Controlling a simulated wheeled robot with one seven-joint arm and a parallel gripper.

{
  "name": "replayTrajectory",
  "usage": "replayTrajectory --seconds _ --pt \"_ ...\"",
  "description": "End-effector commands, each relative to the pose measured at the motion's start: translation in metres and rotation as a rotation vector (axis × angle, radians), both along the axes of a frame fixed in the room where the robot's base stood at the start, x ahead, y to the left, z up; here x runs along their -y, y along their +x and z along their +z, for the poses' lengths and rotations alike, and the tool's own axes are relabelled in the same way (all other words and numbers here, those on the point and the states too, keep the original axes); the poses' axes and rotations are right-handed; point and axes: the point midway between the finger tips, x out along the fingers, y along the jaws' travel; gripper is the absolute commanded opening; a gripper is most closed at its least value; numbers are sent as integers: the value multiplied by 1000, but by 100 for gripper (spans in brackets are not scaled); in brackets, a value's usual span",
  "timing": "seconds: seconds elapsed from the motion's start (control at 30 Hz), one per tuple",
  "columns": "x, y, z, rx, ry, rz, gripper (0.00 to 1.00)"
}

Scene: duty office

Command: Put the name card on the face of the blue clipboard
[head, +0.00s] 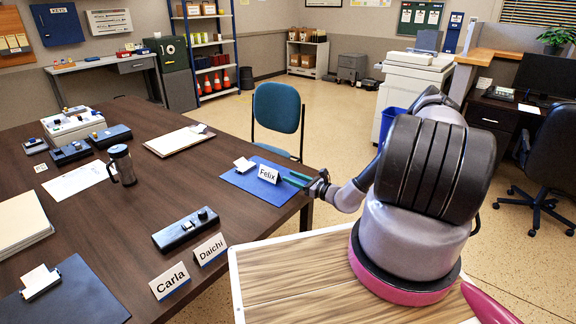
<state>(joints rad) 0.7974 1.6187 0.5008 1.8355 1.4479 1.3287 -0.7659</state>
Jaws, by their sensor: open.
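The blue clipboard (243,183) lies flat near the right edge of the dark table, with its pale clip (244,164) at the far left end. A folded white name card reading "Felix" (268,174) stands upright on the clipboard's face, towards its right side. My gripper (294,180) is just right of that card, low over the clipboard's right edge, with its green fingers open. The fingertips look very close to the card; I cannot tell if they touch it. Two more name cards, "Carla" (170,281) and "Daichi" (210,249), stand at the table's near edge.
A black device (186,230) sits behind those two cards. A clipboard with white paper (178,141), a dark mug (121,165) and a navy clipboard (85,295) are also on the table (150,205). A blue chair (277,108) stands behind the table.

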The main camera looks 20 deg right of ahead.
Motion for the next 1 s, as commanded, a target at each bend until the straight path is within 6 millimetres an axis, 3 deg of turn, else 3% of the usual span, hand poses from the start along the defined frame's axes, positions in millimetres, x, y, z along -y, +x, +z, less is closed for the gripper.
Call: replayTrajectory --seconds 0.2,0.33,0.47,0.67,1.0 --pt "1 -2 4 6 -8 13 46" --pt "-4 0 32 45 -65 100 46" --pt "-16 -3 83 114 -178 268 46" --pt "-37 -24 164 210 -396 546 46" --pt "-59 -84 283 334 -818 914 46"
